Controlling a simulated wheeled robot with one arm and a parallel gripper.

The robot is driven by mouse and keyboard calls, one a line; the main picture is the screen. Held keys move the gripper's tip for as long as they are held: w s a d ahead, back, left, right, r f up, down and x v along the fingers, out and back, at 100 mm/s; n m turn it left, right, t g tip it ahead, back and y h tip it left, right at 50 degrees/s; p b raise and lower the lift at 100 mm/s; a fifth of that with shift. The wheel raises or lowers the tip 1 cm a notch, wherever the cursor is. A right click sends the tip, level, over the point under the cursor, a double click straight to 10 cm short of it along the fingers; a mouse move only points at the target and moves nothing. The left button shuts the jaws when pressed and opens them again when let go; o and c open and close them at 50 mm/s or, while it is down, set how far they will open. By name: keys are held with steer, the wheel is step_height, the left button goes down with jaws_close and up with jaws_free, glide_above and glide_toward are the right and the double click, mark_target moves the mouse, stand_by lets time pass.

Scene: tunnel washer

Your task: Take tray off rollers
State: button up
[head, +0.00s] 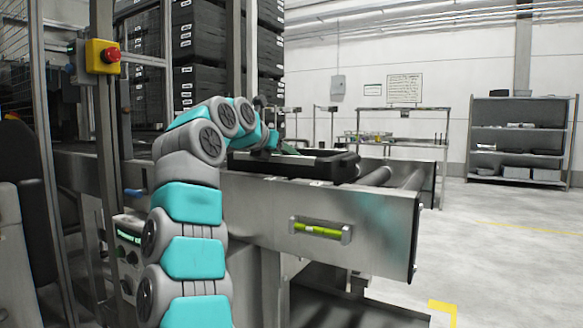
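A black tray (315,164) lies on the roller conveyor, behind its metal side panel. The rollers (375,177) show to the right of the tray, and the right end of the conveyor is bare. My arm rises in front of the conveyor and bends over toward the tray's left part. My gripper (272,148) is at or just above the tray's left part, mostly hidden by my own arm. I cannot tell whether its fingers touch the tray or whether they are open or shut.
A yellow box with a red emergency button (110,56) is on a post at the left. Stacked black trays (198,60) stand behind the conveyor. A metal table (400,140) and a shelf rack (518,140) are further back. The floor at right is clear.

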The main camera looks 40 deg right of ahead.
steer(key=shift+x, duration=0.85)
jaws_close()
steer(key=shift+r, duration=0.1)
